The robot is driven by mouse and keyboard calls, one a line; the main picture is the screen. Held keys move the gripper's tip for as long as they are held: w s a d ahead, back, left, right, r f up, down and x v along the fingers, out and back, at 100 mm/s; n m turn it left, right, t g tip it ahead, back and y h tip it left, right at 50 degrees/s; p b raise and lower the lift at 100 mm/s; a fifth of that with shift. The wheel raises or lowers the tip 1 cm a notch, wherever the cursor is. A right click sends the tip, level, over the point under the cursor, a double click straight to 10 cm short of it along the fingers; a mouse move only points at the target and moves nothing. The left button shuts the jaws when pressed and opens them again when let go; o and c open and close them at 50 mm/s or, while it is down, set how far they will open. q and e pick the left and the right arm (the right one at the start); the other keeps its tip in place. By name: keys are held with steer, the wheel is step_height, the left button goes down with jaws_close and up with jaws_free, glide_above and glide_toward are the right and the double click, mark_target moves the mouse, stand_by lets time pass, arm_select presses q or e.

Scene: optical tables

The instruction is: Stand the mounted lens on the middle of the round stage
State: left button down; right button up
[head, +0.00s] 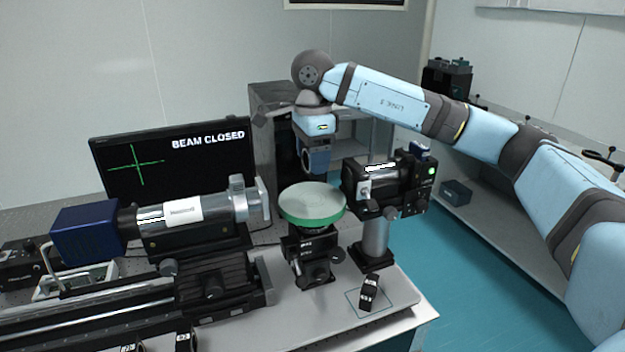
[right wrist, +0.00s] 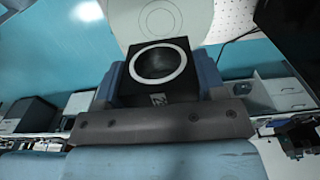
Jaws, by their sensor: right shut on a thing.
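The round stage (head: 312,204) is a pale disc with a green rim on a black mount in the middle of the head view. Its ringed top (right wrist: 185,12) also shows at the top of the right wrist view. My right gripper (head: 314,165) hangs above the stage, toward its far side. In the right wrist view its blue jaws (right wrist: 160,80) are shut on the mounted lens (right wrist: 158,65), a black block with a white ring around dark glass. The lens is clear of the stage in the head view, where the jaws largely hide it. My left gripper is out of view.
A silver and blue laser-like tube (head: 183,211) stands left of the stage, and a black device on a post (head: 375,238) stands close on its right. A small black piece (head: 369,292) sits in a marked square at front right. A monitor (head: 172,165) reads "BEAM CLOSED".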

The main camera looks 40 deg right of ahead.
step_height(320, 180, down, 6)
steer(key=shift+r, duration=0.2)
steer(key=shift+f, duration=0.15)
steer(key=shift+f, duration=0.1)
steer(key=shift+f, duration=0.15)
steer(key=o, duration=1)
steer(key=shift+o, duration=0.2)
